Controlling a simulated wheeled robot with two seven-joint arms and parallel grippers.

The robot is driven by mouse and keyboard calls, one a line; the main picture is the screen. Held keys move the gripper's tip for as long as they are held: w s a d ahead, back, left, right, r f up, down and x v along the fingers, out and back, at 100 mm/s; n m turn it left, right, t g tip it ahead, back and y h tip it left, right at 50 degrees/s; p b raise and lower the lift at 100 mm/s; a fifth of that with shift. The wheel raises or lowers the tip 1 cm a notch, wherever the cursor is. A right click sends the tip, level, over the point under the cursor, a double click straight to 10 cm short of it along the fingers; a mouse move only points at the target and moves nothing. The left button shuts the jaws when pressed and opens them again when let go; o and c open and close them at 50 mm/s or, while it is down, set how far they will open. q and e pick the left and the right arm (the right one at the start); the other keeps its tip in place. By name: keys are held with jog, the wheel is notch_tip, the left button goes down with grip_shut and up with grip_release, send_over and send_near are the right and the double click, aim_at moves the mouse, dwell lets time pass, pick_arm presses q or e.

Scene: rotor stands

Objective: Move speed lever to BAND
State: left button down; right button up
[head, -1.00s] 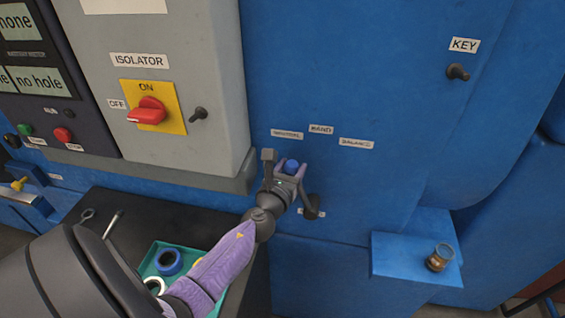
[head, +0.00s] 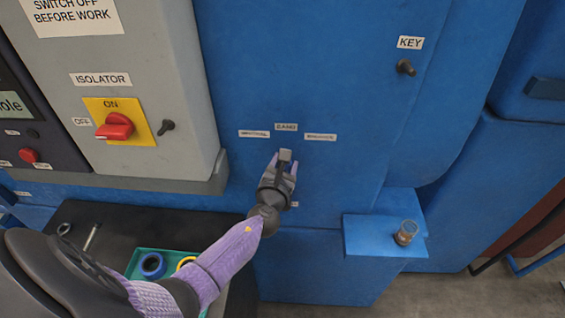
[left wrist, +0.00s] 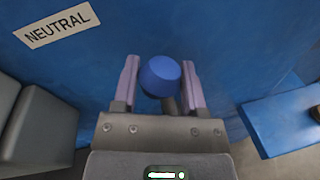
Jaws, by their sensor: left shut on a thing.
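The speed lever's blue ball knob (left wrist: 160,76) sits between the two purple fingers of my left gripper (left wrist: 160,82) in the left wrist view, with a dark stem below it. In the head view my left gripper (head: 283,166) is shut on the lever and hides its knob. The gripper is straight below the BAND label (head: 286,127), the middle one of three on the blue panel. The NEUTRAL label (left wrist: 57,24) shows at the upper left of the wrist view. My right gripper is not in view.
A grey isolator box with a red switch (head: 115,126) stands left of the lever. A blue shelf (head: 375,240) with a small jar (head: 406,232) juts out at the right. A teal tray (head: 133,270) with tape rolls lies below my left arm.

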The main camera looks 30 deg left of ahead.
pick_arm(q)
jog(key=shift+c, duration=0.7)
grip_release()
jog(key=shift+s, duration=0.1)
jog(key=f+p+v, duration=0.1)
jog(key=v, duration=0.8)
jog(key=shift+s+d+r, duration=0.15)
jog(key=shift+s+r, duration=0.2)
jog(key=shift+r, duration=0.1)
